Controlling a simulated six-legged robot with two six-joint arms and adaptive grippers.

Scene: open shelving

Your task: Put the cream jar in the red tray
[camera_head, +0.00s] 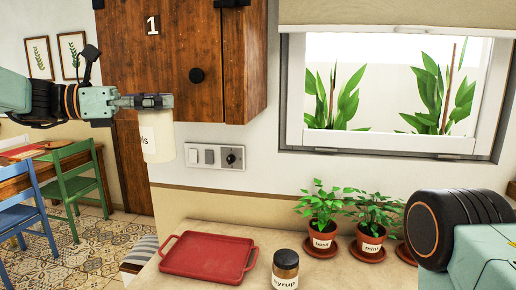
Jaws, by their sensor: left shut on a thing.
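The cream jar (157,138) hangs upright in my left gripper (152,101), which is shut on it near the top. Its label is partly out of sight and ends in "ils". The jar is in the air in front of the wall, above and to the left of the red tray (207,257). The red tray lies flat and empty on the counter, with a handle at each side. Part of my right arm shows at the lower right; its gripper is out of view.
A syrup jar (285,271) stands on the counter just right of the tray. Potted herbs (322,219) stand behind it on saucers below the window. A wooden cabinet (182,60) with a round knob is behind my left gripper. Chairs and a table are at the far left.

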